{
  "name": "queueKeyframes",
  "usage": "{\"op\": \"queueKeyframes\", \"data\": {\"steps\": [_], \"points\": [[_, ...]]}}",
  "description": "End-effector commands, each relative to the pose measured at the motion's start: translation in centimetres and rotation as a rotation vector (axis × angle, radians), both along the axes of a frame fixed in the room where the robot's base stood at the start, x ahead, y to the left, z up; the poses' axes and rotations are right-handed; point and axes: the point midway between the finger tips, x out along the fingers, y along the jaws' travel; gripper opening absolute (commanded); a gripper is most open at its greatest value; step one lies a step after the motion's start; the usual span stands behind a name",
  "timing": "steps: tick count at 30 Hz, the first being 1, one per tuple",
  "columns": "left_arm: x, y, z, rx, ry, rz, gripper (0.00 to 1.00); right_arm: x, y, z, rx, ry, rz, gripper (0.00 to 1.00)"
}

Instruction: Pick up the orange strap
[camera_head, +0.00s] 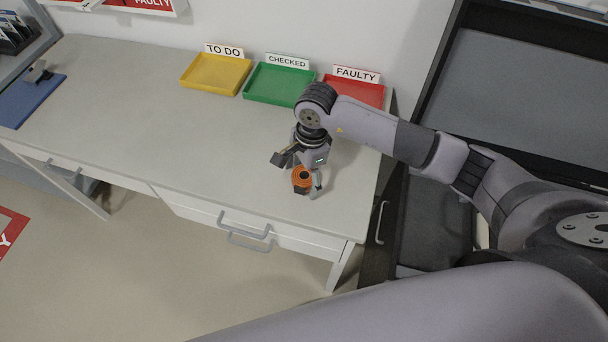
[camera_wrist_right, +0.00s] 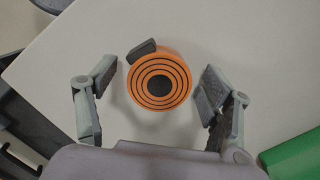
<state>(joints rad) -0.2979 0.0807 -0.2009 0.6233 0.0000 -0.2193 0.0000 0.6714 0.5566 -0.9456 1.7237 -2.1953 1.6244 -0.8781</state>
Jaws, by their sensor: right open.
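The orange strap (camera_head: 302,180) is a rolled coil with a dark end piece, on the grey-white table near its front right. In the right wrist view the coil (camera_wrist_right: 160,80) shows orange and black rings, with the dark piece at its upper left. My right gripper (camera_head: 297,172) is just above the strap. In the right wrist view its open fingers (camera_wrist_right: 152,92) stand on either side of the coil, with gaps on both sides. It holds nothing. My left gripper is not in view.
Yellow "TO DO" (camera_head: 215,74), green "CHECKED" (camera_head: 279,85) and red "FAULTY" (camera_head: 353,91) trays stand along the table's back. A blue mat (camera_head: 28,98) lies at the far left. The table's middle (camera_head: 170,125) is clear. A drawer with a handle (camera_head: 244,229) is below the front edge.

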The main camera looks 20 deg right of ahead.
Motion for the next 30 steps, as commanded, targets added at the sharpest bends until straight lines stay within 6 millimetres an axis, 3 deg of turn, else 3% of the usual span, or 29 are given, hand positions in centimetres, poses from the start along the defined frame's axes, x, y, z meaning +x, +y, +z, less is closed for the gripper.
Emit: {"op": "queueKeyframes", "data": {"steps": [7, 30], "points": [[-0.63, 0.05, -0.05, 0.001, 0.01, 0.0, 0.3, 0.02, 0.04, -0.22, 0.0, -0.001, 0.001, 0.74], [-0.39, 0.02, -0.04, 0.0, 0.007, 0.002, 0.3, 0.01, 0.03, -0.2, 0.0, -0.001, 0.001, 0.23]]}}
